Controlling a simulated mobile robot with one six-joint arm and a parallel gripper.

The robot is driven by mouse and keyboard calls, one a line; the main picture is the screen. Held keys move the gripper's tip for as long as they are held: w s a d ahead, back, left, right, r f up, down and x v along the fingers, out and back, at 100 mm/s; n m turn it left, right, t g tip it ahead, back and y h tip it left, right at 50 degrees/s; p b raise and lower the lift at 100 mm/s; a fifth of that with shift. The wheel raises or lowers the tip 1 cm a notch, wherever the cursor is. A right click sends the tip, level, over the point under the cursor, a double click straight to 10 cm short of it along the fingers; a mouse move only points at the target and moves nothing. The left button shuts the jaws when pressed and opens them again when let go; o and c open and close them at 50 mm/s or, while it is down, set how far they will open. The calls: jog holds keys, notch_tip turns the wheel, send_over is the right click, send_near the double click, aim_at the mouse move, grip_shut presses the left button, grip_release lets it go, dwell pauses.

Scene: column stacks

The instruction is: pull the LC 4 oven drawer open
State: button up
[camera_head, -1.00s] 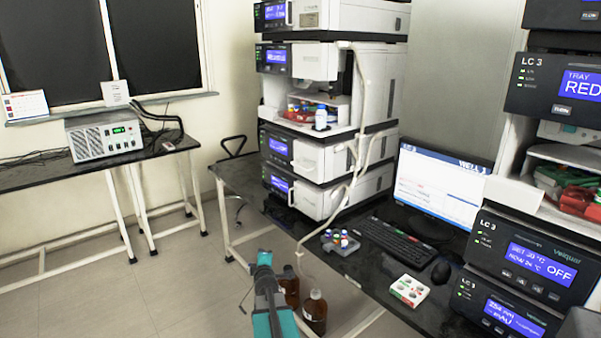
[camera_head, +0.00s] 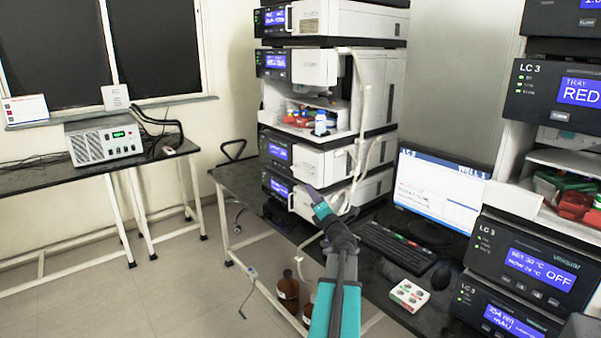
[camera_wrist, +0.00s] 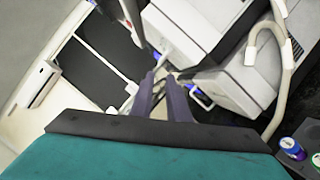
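The LC 4 name is not readable in these views. The column stack at the back has two lower units with blue screens and white fronts: an upper one (camera_head: 330,160) and a lower one (camera_head: 345,192). Both look closed, and I cannot read which is the oven. My gripper (camera_head: 313,192) reaches up from the front, its fingertips overlapping the lower unit's front in the head view. In the wrist view my gripper (camera_wrist: 161,78) has two fingers apart, with nothing clearly held between them. White unit fronts (camera_wrist: 236,82) lie just beyond and right of the fingertips. Contact with a handle cannot be told.
An LC 3 stack (camera_head: 525,262) stands at the right. A monitor (camera_head: 435,190), keyboard (camera_head: 398,247) and small white tray (camera_head: 409,295) are on the dark bench. Brown bottles (camera_head: 288,288) stand below. A pale tube (camera_head: 362,115) hangs beside the stack's fronts.

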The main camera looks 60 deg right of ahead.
aim_at(299, 172)
jog(key=shift+w+d, duration=0.1)
jog(key=shift+w, duration=0.05)
jog(key=shift+p+x, duration=1.3)
jog(key=shift+x, duration=5.45)
grip_shut()
